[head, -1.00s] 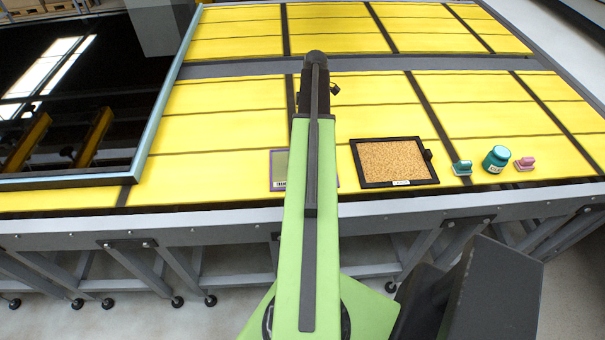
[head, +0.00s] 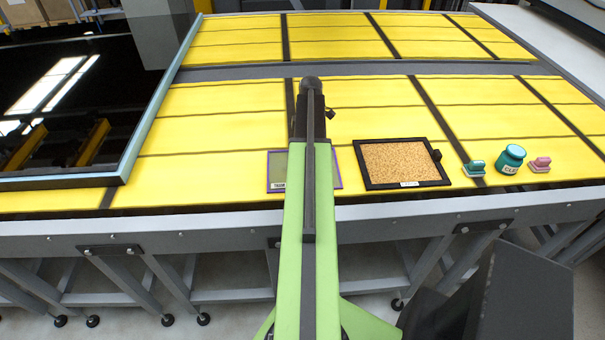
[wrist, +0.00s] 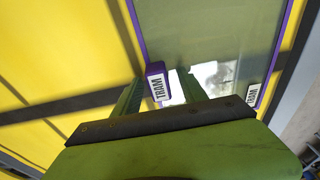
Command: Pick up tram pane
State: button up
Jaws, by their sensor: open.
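The tram pane is a greyish see-through sheet with a purple frame. In the head view its left part (head: 277,170) shows on the yellow table, and my arm hides its middle. In the wrist view the pane (wrist: 215,35) fills the upper middle. A purple tab labelled TRAM (wrist: 157,82) stands at its near left edge, and a second TRAM label (wrist: 253,95) sits at the right edge. My gripper (wrist: 160,88) is open, with its green fingers on either side of the purple tab. I cannot tell whether they touch it.
Right of the pane lies a black-framed cork-like panel (head: 402,162). Further right are a teal stamp-like item (head: 474,168), a teal jar (head: 511,158) and a pink item (head: 540,164). A large dark glass sheet (head: 70,100) lies at the left. The yellow surface behind is clear.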

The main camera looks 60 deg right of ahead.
grip_shut()
dwell(1.4)
